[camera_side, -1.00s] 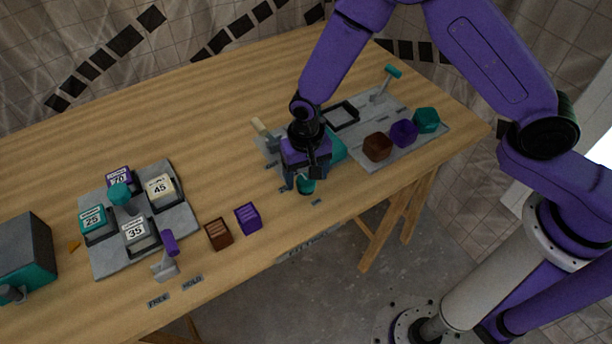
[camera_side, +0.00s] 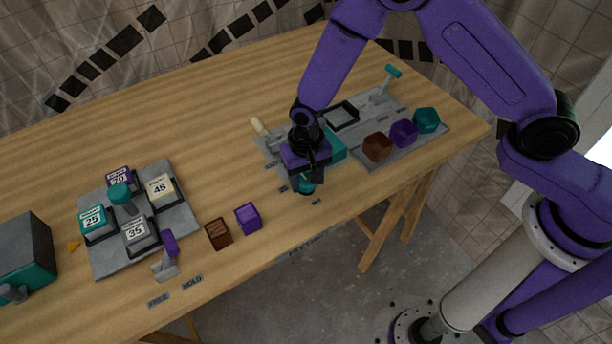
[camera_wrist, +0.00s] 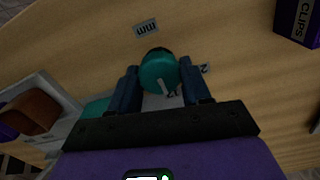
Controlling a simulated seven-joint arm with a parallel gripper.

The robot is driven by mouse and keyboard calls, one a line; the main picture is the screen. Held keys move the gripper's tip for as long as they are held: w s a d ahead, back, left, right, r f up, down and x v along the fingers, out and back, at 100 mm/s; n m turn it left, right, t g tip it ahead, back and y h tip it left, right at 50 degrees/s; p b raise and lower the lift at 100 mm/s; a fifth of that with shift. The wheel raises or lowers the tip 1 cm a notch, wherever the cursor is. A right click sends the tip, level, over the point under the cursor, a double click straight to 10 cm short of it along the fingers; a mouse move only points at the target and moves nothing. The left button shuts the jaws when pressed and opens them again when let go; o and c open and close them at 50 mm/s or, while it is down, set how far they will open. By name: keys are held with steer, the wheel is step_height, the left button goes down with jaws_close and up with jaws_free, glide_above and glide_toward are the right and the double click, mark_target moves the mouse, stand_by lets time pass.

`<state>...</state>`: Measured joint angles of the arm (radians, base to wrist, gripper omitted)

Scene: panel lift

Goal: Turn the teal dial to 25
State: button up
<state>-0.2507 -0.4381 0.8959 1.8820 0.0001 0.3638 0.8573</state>
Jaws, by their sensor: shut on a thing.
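The teal dial (camera_side: 306,186) sits near the table's front edge, partly hidden by my gripper in the side view. In the wrist view the dial (camera_wrist: 158,68) is a round teal knob with a pale pointer mark on it. My gripper (camera_side: 304,184) points down over it and is shut on it, with one dark blue finger on each side in the wrist view (camera_wrist: 160,82). A small label (camera_wrist: 146,28) reading "mm" lies on the table by the dial. Another label beside the right finger is partly hidden, so the dial's setting cannot be read.
A cream-tipped lever (camera_side: 260,126) and a teal block (camera_side: 334,146) stand close behind my gripper. A grey panel with brown (camera_side: 377,147), purple and teal knobs is to the right.

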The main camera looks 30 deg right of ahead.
mark_target(306, 179)
steer(key=n, duration=1.1)
steer(key=shift+n, duration=0.3)
steer(key=shift+a, duration=0.1)
stand_by(0.4)
steer(key=o, duration=1.1)
steer(key=shift+c, duration=0.2)
steer(key=shift+r, duration=0.1)
step_height(306, 179, up, 17)
steer(key=shift+r, duration=0.15)
